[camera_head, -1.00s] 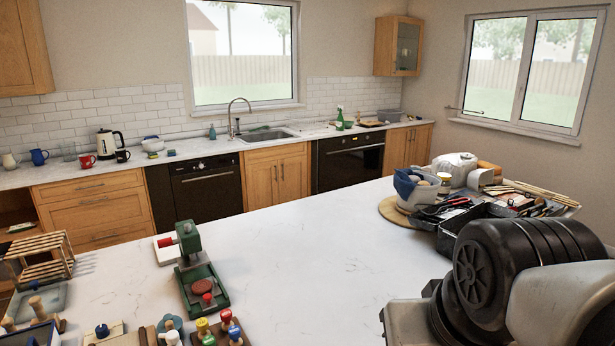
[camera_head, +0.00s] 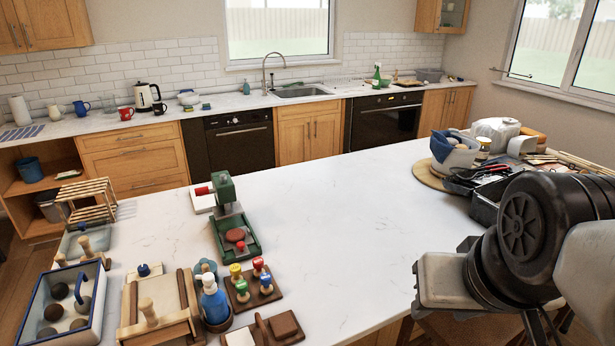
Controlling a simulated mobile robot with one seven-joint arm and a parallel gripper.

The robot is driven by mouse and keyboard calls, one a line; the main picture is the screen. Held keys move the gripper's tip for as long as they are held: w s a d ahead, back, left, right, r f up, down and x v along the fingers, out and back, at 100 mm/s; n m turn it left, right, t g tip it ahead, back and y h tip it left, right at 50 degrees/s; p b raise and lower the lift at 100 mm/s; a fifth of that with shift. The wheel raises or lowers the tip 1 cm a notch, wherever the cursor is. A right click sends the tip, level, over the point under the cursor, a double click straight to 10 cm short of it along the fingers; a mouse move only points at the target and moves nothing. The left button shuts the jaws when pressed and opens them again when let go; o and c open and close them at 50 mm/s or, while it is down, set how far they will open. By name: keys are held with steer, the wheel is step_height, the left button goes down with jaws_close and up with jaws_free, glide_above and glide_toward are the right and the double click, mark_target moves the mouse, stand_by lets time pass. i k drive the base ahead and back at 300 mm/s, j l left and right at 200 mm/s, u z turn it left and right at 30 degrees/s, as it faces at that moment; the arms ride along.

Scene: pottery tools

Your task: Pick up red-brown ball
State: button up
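Several dark, brownish balls lie in a blue-rimmed tray (camera_head: 98,310) at the lower left of the head view. One ball (camera_head: 60,290) is near the tray's back and another ball (camera_head: 53,312) is just in front of it. At this size I cannot tell which ball is red-brown. A flat red-brown disc (camera_head: 235,234) lies on a green press (camera_head: 222,215) right of the tray. My arm shows at the right, far from the tray. My gripper's fingers are not in view.
A wooden frame (camera_head: 130,303), a blue-and-white bottle (camera_head: 214,300) and a stand of coloured-knob stamps (camera_head: 252,290) crowd the counter right of the tray. A slatted rack (camera_head: 85,200) stands behind. The counter's middle (camera_head: 330,225) is clear. Tools and a bowl (camera_head: 455,152) are at the right.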

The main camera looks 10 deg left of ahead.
mark_target(236, 236)
steer(key=i+j+u, duration=0.1)
steer(key=u, duration=0.25)
steer(key=i+j+u, duration=0.1)
steer(key=u, duration=0.25)
steer(key=i+u, duration=0.35)
steer(key=k, duration=0.1)
